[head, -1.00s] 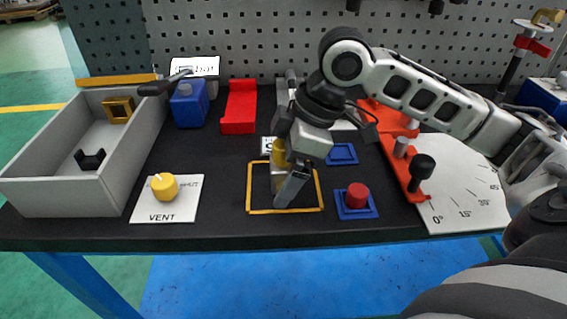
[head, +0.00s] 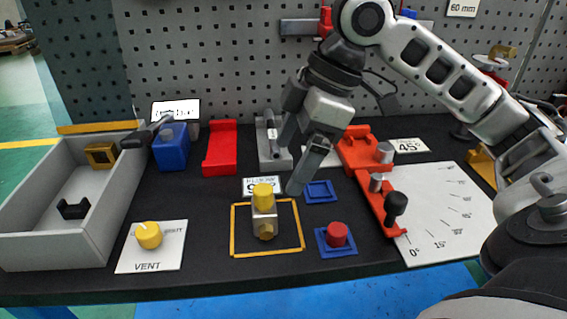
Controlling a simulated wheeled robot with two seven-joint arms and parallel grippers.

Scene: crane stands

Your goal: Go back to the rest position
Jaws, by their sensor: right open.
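My right gripper (head: 297,187) is open and empty. It hangs above the bench, behind and a little right of a small metal block with a yellow cap (head: 263,197) and a brass fitting. That block stands upright inside a yellow square outline (head: 236,231) and is apart from the fingers. The nearer finger hides part of the farther one. My left gripper is not in view.
A grey bin (head: 122,215) stands at the left. A yellow VENT knob (head: 149,235), a red button (head: 337,234), a blue frame (head: 320,191), a red holder (head: 221,150) and a red lever fixture (head: 396,204) occupy the black bench. A perforated panel (head: 220,60) rises behind.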

